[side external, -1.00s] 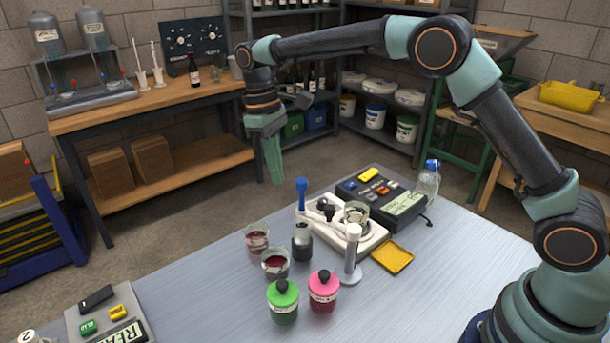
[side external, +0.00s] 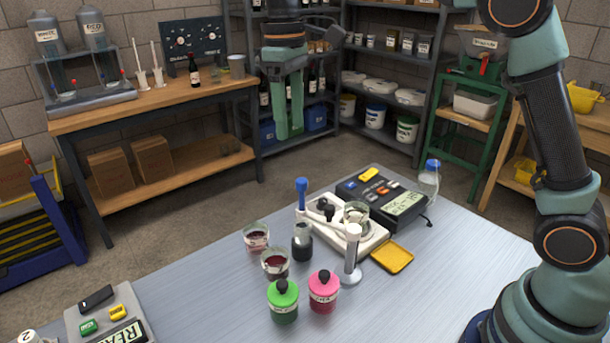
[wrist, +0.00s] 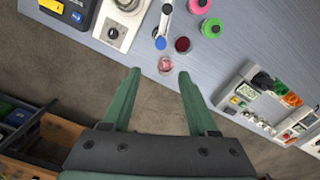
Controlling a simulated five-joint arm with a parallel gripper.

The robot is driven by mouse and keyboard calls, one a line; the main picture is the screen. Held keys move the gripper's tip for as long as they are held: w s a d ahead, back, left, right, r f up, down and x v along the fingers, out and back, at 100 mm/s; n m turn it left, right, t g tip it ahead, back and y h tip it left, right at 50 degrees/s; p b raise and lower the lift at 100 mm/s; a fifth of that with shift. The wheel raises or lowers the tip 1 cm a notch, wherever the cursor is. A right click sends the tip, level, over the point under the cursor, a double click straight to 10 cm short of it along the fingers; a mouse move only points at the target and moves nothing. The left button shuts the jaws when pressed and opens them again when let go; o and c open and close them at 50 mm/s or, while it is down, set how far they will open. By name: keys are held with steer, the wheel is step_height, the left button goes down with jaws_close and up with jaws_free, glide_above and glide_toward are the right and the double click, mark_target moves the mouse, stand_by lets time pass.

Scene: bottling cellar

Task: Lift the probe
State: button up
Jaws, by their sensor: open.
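My gripper (side external: 289,134) is open and empty, fingers pointing down, high and behind the table in the side view. In the wrist view my gripper (wrist: 160,72) has its two green fingers wide apart, with floor and the table edge between them. Nothing touches the fingers.
Two beakers of red liquid (side external: 256,238) (side external: 275,264) stand close to the dark bottle. A green bottle (side external: 283,303), a pink bottle (side external: 323,293) and a white-topped post (side external: 352,256) stand in front. A meter (side external: 405,205) and yellow tray (side external: 391,257) are right.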

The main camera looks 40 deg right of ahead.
mark_target(301, 180)
steer(key=shift+t, duration=0.3)
steer(key=f, duration=0.3)
steer(key=s+f, duration=0.1)
steer(key=f, duration=0.3)
steer(key=s+f, duration=0.1)
steer(key=f, duration=0.3)
steer(key=shift+d, duration=0.4)
jaws_close()
stand_by(0.9)
